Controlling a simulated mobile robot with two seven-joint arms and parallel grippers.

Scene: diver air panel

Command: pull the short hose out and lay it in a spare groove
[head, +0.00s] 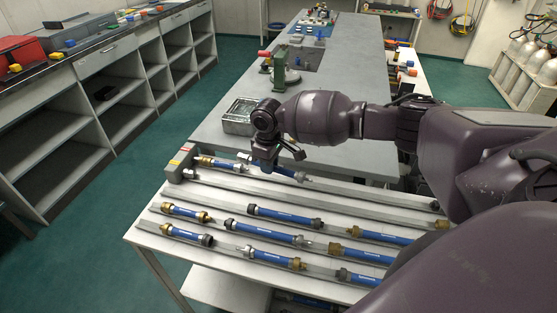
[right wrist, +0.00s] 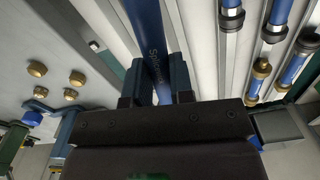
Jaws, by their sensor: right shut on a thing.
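My right gripper (head: 262,163) is over the far left of the grooved table. In the right wrist view its fingers (right wrist: 157,88) are shut on a blue hose (right wrist: 150,40) with lettering along it. In the head view this hose shows as a blue length (head: 287,173) with a grey end, right of the gripper. A blue piece with a brass end (head: 207,161) shows left of the gripper, close to the grey block (head: 178,172). Whether it is the same hose, and whether it is joined to the block, I cannot tell. My left gripper is not in view.
Several blue hoses with brass or grey ends lie in the nearer grooves, such as one at the left (head: 185,212). A long groove (head: 330,203) just in front of the gripper looks mostly bare. A metal tray (head: 239,118) and green device (head: 279,72) stand behind.

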